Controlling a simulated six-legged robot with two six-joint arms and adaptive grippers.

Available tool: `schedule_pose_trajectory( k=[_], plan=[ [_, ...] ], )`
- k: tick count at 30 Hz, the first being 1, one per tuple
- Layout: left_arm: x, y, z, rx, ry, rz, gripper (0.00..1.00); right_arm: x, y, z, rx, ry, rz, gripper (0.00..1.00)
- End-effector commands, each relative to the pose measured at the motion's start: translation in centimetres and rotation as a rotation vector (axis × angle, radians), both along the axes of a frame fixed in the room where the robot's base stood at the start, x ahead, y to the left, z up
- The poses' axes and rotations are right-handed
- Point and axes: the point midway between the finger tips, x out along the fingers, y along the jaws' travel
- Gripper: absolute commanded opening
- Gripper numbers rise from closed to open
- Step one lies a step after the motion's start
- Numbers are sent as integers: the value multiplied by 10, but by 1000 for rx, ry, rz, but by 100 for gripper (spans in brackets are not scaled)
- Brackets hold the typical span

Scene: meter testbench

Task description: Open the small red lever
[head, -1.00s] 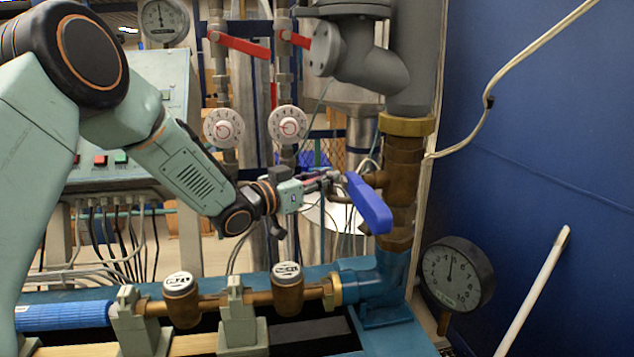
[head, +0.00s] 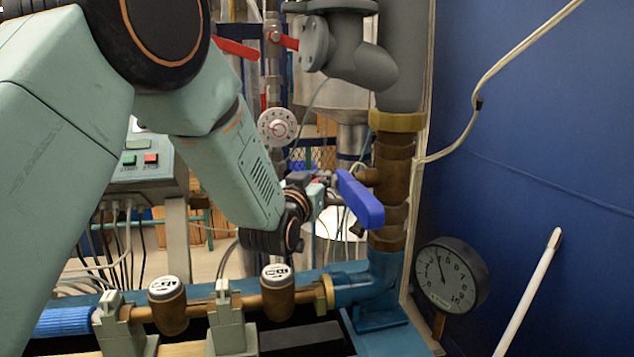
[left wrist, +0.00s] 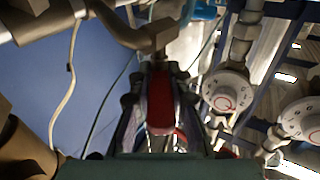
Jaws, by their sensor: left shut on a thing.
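The small red lever (left wrist: 160,98) shows in the left wrist view, lengthwise between the two fingers of my left gripper (left wrist: 160,118). The gripper is shut on it. A brown metal fitting stands just beyond the lever's far end. In the head view my left gripper (head: 328,190) is at the small valve beside the brass pipe, just left of the blue lever (head: 360,200). There the red lever is mostly hidden by the gripper, and its exact angle is hard to tell. My right gripper is not in view.
Larger red levers (head: 237,48) sit on the upright pipes behind. A white dial knob (head: 277,128) is behind my wrist. Brass water meters (head: 277,285) line the pipe below. A pressure gauge (head: 450,275) stands at right, before a blue wall.

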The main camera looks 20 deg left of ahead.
Motion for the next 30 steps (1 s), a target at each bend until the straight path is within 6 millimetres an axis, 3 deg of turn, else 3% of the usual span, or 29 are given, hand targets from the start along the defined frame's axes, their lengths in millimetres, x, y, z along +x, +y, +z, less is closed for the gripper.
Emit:
schedule_pose_trajectory(
  k=[17, 18, 26, 30],
  plan=[
    [-1, -1, -3, 1, 9, 23, 0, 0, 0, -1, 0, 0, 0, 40],
    [-1, -1, -3, 1, 9, 22, 18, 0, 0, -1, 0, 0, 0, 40],
    [0, -1, -1, 0, 4, 23, 41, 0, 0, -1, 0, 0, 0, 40],
    [0, -1, -1, 0, 3, 23, 42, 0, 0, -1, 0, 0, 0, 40]
  ],
)
